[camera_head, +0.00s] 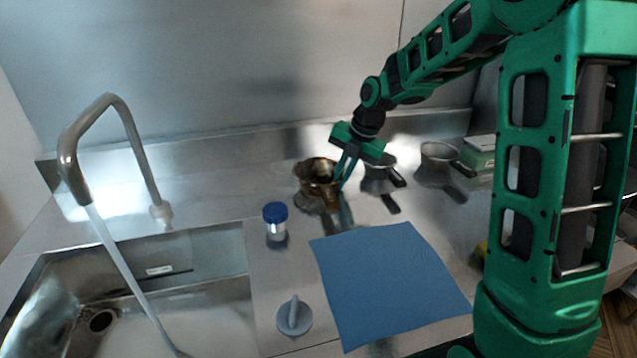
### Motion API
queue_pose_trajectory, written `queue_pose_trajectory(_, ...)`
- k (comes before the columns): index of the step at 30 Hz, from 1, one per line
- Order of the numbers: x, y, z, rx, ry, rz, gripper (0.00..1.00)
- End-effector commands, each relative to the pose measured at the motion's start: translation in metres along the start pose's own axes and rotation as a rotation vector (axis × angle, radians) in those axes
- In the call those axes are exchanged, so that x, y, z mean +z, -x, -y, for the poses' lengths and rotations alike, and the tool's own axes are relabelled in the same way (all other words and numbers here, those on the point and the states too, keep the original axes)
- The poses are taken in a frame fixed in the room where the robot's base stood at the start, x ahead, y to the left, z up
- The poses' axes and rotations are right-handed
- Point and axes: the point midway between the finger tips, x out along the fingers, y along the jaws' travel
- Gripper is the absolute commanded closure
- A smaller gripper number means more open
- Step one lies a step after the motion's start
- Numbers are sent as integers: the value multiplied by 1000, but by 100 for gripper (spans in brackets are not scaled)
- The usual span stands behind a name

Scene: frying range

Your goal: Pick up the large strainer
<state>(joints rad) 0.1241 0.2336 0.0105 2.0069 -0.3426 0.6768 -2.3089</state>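Two grey, funnel-shaped metal vessels with dark handles stand on the steel counter right of centre and look like strainers. One strainer (377,183) is just right of my gripper, its top partly hidden by the gripper body. The other strainer (437,160) is farther right and looks slightly larger. A brass-coloured pot (312,184) stands left of them. My gripper (343,178) points down between the pot and the nearer strainer, its fingers at the pot's right rim. I cannot tell whether the fingers touch the pot or how far apart they are.
A blue mat (390,280) lies in front. A blue-capped jar (275,222) and a grey knob (294,316) are left of it. The sink (205,270) with a running tap (110,105) is at left. A green-and-white box (480,152) stands at the back right.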

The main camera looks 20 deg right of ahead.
Motion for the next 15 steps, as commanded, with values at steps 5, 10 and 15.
queue_pose_trajectory(5, 0, -2, 0, 0, 0, 1, 93)
queue_pose_trajectory(10, 0, -2, 0, 0, 0, 1, 100)
queue_pose_trajectory(15, 0, -2, 0, 1, 0, 1, 100)
